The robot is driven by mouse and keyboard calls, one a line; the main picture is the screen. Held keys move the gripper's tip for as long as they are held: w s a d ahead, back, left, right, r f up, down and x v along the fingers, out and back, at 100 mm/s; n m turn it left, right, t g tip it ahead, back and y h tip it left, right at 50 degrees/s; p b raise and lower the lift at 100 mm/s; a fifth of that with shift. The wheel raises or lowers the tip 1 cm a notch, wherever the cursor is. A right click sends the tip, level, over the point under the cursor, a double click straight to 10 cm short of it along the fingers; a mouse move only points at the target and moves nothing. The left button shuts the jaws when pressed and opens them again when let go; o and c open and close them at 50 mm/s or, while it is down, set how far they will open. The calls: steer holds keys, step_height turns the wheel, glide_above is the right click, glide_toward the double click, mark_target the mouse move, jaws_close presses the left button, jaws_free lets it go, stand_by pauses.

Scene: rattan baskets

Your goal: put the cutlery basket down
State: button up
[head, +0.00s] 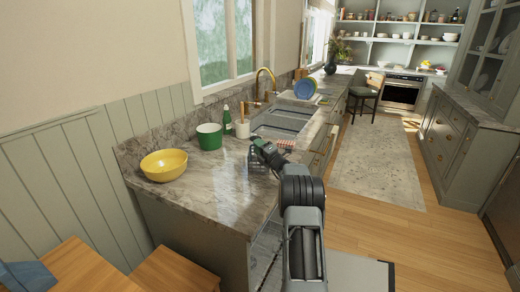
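My arm reaches over the marble counter (215,189) from the lower middle of the head view. My gripper (256,163) is at its far end, low over the counter in front of the sink. It is small and dark here, and its fingers cannot be made out. A greyish shape is at the gripper, close to the counter top. I cannot tell whether this is the cutlery basket or part of the gripper, nor whether it touches the counter. No other cutlery basket can be clearly made out.
A yellow bowl (164,165), green pot (209,137), green bottle (227,120) and white container (242,129) stand left of my gripper. Behind are the sink (283,121), brass faucet (264,84) and blue plate (304,89). The counter's near part is clear.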

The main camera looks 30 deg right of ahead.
steer(key=b+v, duration=0.2)
steer(key=v, duration=1)
steer(key=a+r+n+g+y, duration=0.2)
steer(key=a+n+g+y, duration=0.35)
steer(key=a+n, duration=0.7)
steer(key=s+a+f+n+g, duration=0.1)
steer(key=s+a+n+g, duration=0.4)
steer(key=a+n, duration=0.4)
steer(key=s+a+n+g, duration=0.4)
steer(key=s+a+n, duration=0.3)
steer(key=a, duration=0.4)
steer(key=s+f+n+g+h, duration=0.2)
steer(key=s+n+h, duration=0.6)
steer(key=s+n, duration=0.7)
steer(key=shift+s+a+f+n, duration=0.3)
steer(key=shift+f+n, duration=0.55)
steer(key=shift+n, duration=2.7)
steer(key=shift+r, duration=0.1)
